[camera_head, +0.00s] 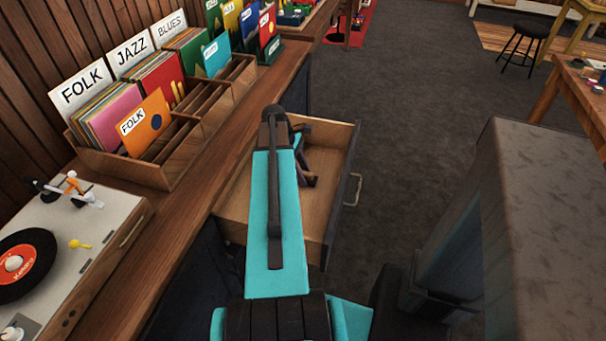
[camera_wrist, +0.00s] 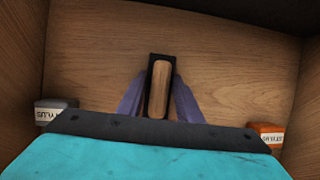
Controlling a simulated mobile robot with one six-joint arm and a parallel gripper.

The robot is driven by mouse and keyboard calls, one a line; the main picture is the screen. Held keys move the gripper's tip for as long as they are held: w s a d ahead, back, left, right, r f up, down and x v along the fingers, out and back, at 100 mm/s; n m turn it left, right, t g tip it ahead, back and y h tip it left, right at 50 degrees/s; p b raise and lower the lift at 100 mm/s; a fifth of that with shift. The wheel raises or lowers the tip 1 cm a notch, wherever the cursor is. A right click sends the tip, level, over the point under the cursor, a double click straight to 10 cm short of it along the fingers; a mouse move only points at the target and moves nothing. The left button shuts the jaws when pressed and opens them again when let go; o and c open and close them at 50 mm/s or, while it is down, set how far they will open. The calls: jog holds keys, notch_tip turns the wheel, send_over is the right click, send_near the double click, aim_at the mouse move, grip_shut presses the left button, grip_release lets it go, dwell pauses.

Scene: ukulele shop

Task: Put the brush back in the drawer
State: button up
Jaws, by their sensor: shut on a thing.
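The drawer (camera_head: 325,135) is pulled open from the wooden counter, with its handle on the right. My gripper (camera_head: 308,178) reaches down inside it, partly hidden by my arm in the head view. In the wrist view my gripper (camera_wrist: 159,95) is shut on the brush (camera_wrist: 160,88), a wooden block with a dark border, held between the two purple fingers. The drawer's wooden bottom (camera_wrist: 230,65) lies beneath the brush. I cannot tell whether the brush touches it.
In the drawer, a grey stylus box (camera_wrist: 55,108) lies at left and an orange stylus box (camera_wrist: 268,135) at right. A record player (camera_head: 70,245) and record crates (camera_head: 160,165) stand on the counter. A large grey block (camera_head: 545,220) stands at right. Open floor (camera_head: 420,120) lies beyond the drawer.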

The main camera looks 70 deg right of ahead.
jog(key=shift+f, duration=0.15)
jog(key=o, duration=1)
jog(key=shift+v, duration=6.15)
